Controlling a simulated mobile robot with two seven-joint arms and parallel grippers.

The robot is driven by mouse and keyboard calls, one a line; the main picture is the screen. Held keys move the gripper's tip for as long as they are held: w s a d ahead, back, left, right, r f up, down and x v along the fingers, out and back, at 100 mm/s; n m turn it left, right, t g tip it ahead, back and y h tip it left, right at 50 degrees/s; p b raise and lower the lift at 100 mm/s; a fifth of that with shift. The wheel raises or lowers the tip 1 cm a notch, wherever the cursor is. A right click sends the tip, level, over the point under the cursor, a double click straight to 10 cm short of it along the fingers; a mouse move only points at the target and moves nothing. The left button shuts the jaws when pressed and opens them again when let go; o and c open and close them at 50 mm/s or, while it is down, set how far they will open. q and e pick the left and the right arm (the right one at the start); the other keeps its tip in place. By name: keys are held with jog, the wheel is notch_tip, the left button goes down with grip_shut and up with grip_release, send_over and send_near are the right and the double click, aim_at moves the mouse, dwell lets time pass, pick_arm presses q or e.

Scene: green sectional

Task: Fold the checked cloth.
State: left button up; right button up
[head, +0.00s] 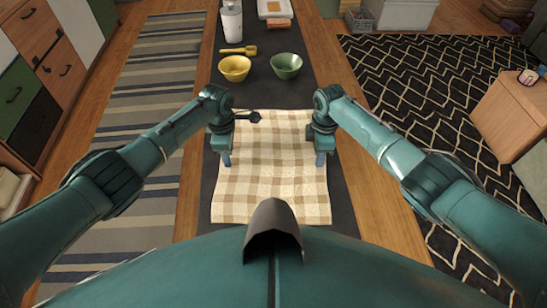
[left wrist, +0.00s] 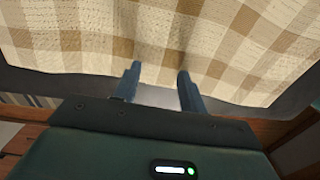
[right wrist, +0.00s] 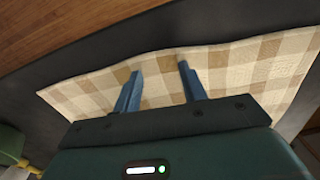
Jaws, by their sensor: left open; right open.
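The tan and cream checked cloth (head: 270,180) lies spread out flat on a dark table, with slight waves in it. My left gripper (head: 227,160) is open at the cloth's left edge. In the left wrist view its two fingers (left wrist: 158,78) are apart, with their tips over the cloth's edge (left wrist: 90,45). My right gripper (head: 320,160) is open at the cloth's right edge. In the right wrist view its fingers (right wrist: 158,75) are apart and overlap the edge of the cloth (right wrist: 250,68). I cannot tell whether the fingertips touch the cloth. Nothing is held.
Beyond the cloth on the dark table (head: 262,95) stand a yellow bowl (head: 234,68), a green bowl (head: 286,66) and a white container (head: 232,22). A yellow utensil (head: 238,50) lies behind the bowls. A dark-headed utensil (head: 252,116) lies at the cloth's far left edge.

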pick_arm(q)
jog(key=shift+s+f, duration=0.1)
jog(key=shift+f, duration=0.1)
grip_shut()
pick_arm(e)
jog(key=shift+s+f, duration=0.1)
grip_shut()
dwell(0.4)
pick_arm(q)
jog(key=shift+r, duration=0.1)
